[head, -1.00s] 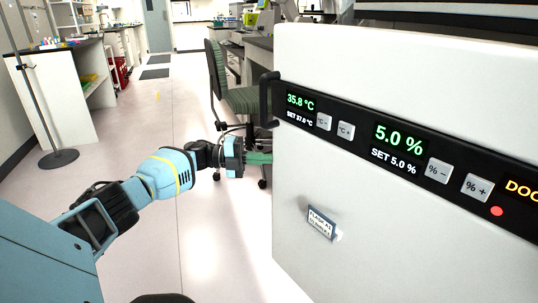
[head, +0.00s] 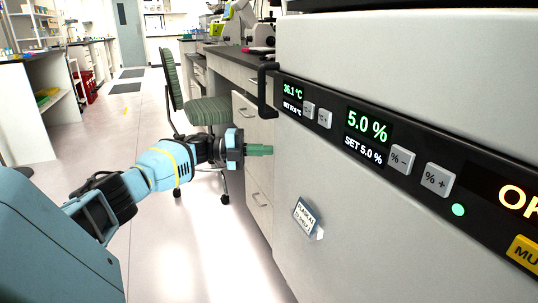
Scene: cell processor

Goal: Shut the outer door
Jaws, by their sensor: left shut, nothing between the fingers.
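The outer door (head: 400,245) is the large white front panel filling the right of the head view. It carries a black strip with displays and a dark handle (head: 264,90) at its left edge. I cannot tell whether the fingertips touch the door. My right gripper is not in view.
A grey drawer cabinet (head: 252,160) with a dark worktop stands directly behind and left of the door. A green striped chair (head: 207,110) stands behind my left gripper. The floor (head: 150,245) at the left is open.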

